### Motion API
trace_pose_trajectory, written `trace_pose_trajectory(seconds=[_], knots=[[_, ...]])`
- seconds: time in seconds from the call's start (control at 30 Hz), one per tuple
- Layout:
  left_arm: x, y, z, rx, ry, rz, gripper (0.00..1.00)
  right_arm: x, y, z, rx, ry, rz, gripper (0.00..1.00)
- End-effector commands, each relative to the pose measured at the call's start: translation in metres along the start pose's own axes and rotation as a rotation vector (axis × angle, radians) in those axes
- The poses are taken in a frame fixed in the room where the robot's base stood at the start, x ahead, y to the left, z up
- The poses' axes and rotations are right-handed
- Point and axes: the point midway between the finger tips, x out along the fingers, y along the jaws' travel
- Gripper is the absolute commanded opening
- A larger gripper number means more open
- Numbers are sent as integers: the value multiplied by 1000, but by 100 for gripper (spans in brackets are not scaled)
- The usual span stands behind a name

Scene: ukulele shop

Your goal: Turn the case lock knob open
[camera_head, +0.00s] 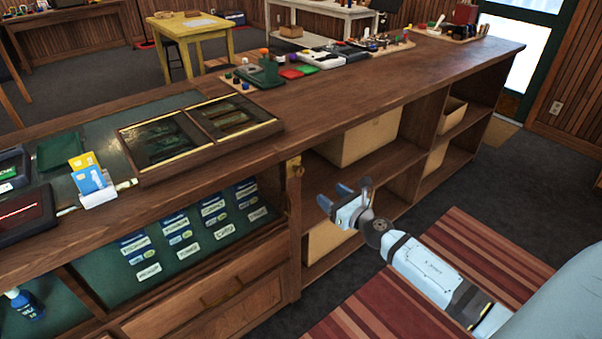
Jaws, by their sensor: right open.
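A small brass lock knob (297,171) sits on the upright post at the right end of the counter's display case (283,222), just under the counter top. My right gripper (333,196) is open with nothing between its fingers. It is below and to the right of the knob, apart from it in the picture, in front of the open shelves. The exact turn of the knob is too small to tell. My left gripper is not in view.
The wooden counter top (360,95) overhangs the knob, with a glazed display box (198,137) on it. Cardboard boxes (358,140) stand in the shelves behind my right gripper. A striped rug (480,255) covers the floor.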

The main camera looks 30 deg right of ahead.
Motion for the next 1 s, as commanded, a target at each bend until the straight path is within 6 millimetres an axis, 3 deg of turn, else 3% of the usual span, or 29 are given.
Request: trace_pose_trajectory(seconds=[0.4, 0.6, 1.0], knots=[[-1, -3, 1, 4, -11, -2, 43, 84, 1, 2, 9, -2, -1, 59], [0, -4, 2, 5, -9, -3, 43, 115, 0, 1, 7, -2, -2, 59], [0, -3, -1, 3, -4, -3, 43, 128, 1, 0, 8, 1, 0, 59]])
